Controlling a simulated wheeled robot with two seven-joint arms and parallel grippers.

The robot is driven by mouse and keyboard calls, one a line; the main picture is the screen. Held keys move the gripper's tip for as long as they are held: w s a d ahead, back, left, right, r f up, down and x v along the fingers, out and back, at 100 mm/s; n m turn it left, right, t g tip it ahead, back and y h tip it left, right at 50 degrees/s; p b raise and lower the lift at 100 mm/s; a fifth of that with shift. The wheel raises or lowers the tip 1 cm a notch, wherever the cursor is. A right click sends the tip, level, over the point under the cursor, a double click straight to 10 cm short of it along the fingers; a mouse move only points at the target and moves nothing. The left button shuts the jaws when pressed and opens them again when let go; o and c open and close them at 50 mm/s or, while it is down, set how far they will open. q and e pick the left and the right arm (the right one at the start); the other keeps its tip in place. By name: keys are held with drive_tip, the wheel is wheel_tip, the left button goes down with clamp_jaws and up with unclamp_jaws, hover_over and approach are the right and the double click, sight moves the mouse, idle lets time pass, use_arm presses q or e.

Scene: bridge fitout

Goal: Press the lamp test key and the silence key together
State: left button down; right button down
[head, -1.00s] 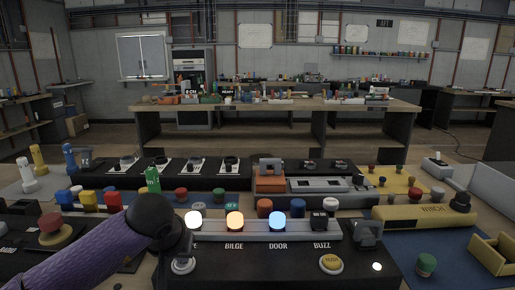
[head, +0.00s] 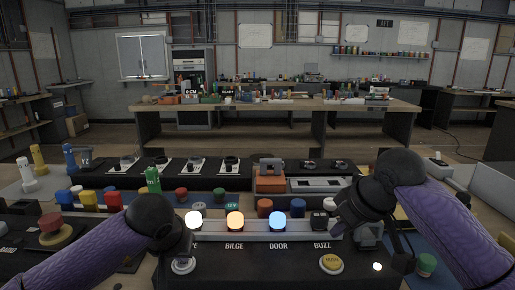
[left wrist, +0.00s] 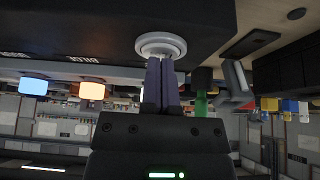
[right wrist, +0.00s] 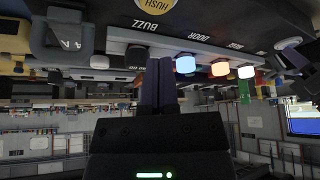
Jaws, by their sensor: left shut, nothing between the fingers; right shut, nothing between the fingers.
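The panel (head: 255,272) stands before me with a pale round key (head: 183,265) at its left, apparently the lamp test key. The yellow silence key (head: 331,263), at its right, reads HUSH in the right wrist view (right wrist: 155,4). My left gripper (head: 186,250) is shut and empty, its tips just at the pale key (left wrist: 160,44); I cannot tell if they touch. My right gripper (head: 337,230) is shut and empty, behind and above the yellow key by the BUZZ label. Its fingers (right wrist: 158,62) are apart from that key.
White (head: 194,220), orange (head: 235,221) and blue (head: 278,221) lamps are lit along the panel's rail; the BUZZ lamp (head: 318,220) is dark. A grey bracket (head: 369,234) stands right of the rail. A small white light (head: 377,266) glows at the panel's right.

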sight(330, 258)
drive_tip(key=shift+f, duration=1.9)
drive_tip(key=shift+f, duration=0.1)
idle(0.3)
drive_tip(key=shift+f, duration=1.15)
idle(0.6)
drive_tip(key=shift+r, duration=3.3)
